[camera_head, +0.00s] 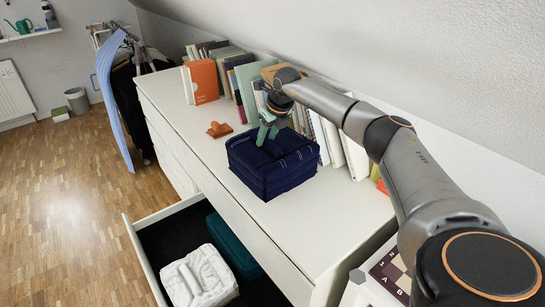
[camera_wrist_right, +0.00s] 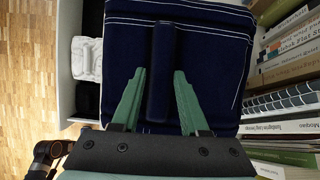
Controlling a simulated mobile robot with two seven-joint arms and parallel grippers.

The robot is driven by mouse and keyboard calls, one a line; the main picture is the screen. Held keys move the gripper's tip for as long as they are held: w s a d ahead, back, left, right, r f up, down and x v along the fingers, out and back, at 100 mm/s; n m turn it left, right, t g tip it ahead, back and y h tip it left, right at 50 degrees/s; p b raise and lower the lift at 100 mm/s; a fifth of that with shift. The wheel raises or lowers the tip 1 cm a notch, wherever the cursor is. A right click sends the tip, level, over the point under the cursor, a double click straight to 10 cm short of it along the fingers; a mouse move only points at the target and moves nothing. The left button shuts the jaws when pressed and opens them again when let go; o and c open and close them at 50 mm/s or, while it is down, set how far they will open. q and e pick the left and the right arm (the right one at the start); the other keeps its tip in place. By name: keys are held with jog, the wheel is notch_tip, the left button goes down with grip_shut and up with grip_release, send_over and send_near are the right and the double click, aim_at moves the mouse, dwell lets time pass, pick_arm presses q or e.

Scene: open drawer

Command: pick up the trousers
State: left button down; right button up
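The folded navy trousers (camera_head: 285,172), with white stitching, lie as a thick stack on top of the white dresser. In the right wrist view the trousers (camera_wrist_right: 200,35) fill the middle, with a raised dark blue fold (camera_wrist_right: 161,50) running along them. My right gripper (camera_head: 266,134), with green fingers, is over the trousers' far left part in the head view. In the wrist view the right gripper (camera_wrist_right: 159,74) is open, one finger on each side of the fold. Whether the fingers touch the cloth I cannot tell. My left gripper is not in view.
A row of books (camera_head: 243,78) stands along the wall behind the trousers. A small orange object (camera_head: 219,129) lies on the dresser to their left. The open drawer (camera_head: 137,247) below holds white folded clothing (camera_head: 200,278) and a teal item (camera_head: 232,247).

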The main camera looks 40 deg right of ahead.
grip_shut()
jog(key=shift+w+r, duration=0.1)
dwell(0.9)
